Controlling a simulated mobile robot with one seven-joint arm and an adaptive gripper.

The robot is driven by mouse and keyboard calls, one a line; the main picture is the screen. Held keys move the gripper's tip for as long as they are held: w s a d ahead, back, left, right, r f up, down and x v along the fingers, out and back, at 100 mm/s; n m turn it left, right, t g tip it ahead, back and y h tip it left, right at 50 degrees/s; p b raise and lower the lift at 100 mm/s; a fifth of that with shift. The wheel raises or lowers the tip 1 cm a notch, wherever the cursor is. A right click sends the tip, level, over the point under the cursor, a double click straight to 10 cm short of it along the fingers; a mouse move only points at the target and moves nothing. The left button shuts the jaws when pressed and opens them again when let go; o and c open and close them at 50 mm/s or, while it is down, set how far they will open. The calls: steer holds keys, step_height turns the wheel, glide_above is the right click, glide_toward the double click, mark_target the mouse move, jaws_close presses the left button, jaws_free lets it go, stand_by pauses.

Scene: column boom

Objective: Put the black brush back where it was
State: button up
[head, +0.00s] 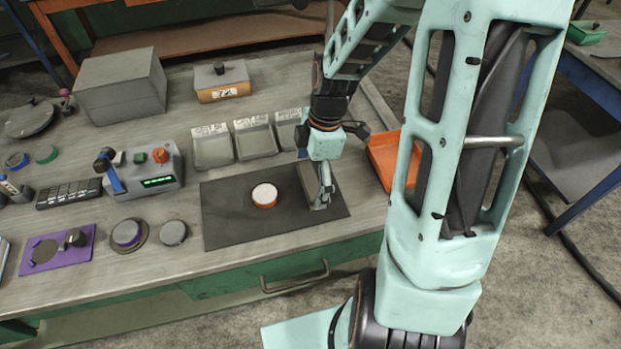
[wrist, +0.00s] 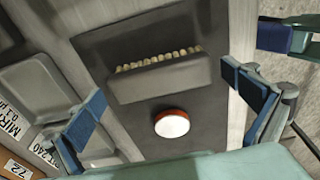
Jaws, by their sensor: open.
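The black brush lies on the dark mat (head: 232,220), and its dark body (head: 308,178) shows at the mat's right part in the head view, partly covered by my gripper (head: 322,190). In the wrist view the brush (wrist: 160,82) lies across the picture with a row of pale bristles along its upper edge. My gripper (wrist: 165,82) is open, with its blue-padded fingers apart on either side of the brush. I cannot tell how far above it the fingertips are. A round white-topped piece with a red rim (head: 264,195) sits on the mat left of the brush.
Three grey labelled trays (head: 213,148) stand behind the mat, and an orange tray (head: 385,158) stands to its right. A grey control box (head: 150,168) and several knobs and discs fill the left side. Bare mat lies left of the round piece.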

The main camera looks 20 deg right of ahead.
step_height(320, 180, up, 11)
steer(key=d+p, duration=0.1)
steer(key=shift+d+r, duration=0.2)
steer(key=shift+d, duration=0.15)
steer(key=shift+s, duration=0.1)
